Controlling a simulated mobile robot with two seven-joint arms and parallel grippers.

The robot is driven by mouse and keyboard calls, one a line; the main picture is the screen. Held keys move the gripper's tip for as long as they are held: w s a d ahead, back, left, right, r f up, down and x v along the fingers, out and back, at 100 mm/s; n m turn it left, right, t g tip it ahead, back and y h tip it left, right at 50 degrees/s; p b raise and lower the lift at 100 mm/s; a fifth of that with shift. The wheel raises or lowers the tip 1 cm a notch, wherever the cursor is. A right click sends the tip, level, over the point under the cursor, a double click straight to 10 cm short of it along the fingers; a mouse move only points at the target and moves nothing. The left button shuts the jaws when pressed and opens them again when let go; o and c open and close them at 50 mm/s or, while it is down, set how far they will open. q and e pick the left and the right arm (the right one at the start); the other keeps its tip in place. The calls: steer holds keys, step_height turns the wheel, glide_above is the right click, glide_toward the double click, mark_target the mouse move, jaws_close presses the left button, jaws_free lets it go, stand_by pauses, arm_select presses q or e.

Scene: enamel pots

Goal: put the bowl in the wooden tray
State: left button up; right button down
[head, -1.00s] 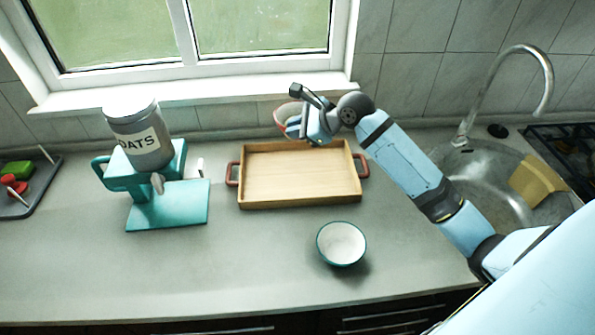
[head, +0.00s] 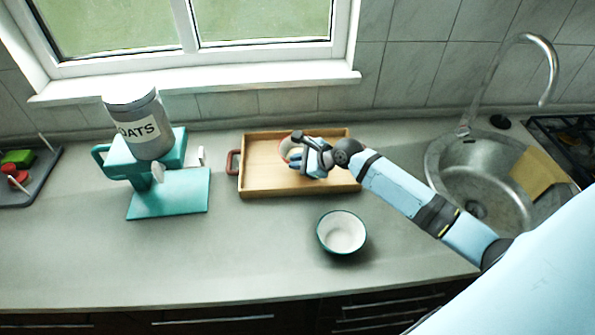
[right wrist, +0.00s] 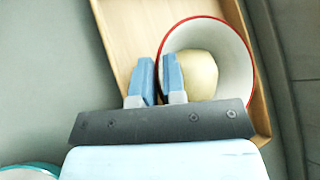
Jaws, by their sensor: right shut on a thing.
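A white bowl with a red rim (head: 286,149) is over the wooden tray (head: 262,181), near its back edge. My right gripper (head: 302,157) is shut on the bowl's wall. In the right wrist view the two blue fingers (right wrist: 158,72) straddle the bowl's left wall, and a pale yellowish round shape shows inside the bowl (right wrist: 236,62). The tray (right wrist: 122,32) shows beneath and around it. I cannot tell whether the bowl touches the tray floor. A second bowl, white inside with a teal rim (head: 342,232), stands on the counter in front of the tray. My left gripper is out of view.
A teal stand (head: 168,195) with an oats canister (head: 146,128) is left of the tray. A dark tray with small coloured items (head: 20,178) is at far left. The sink (head: 480,180) and faucet (head: 545,70) are at right. The front left counter is clear.

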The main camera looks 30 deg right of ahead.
steer(key=shift+f, duration=1.9)
steer(key=c, duration=1.2)
jaws_free()
steer(key=shift+f, duration=0.15)
steer(key=v, duration=1.2)
steer(key=shift+s, duration=0.1)
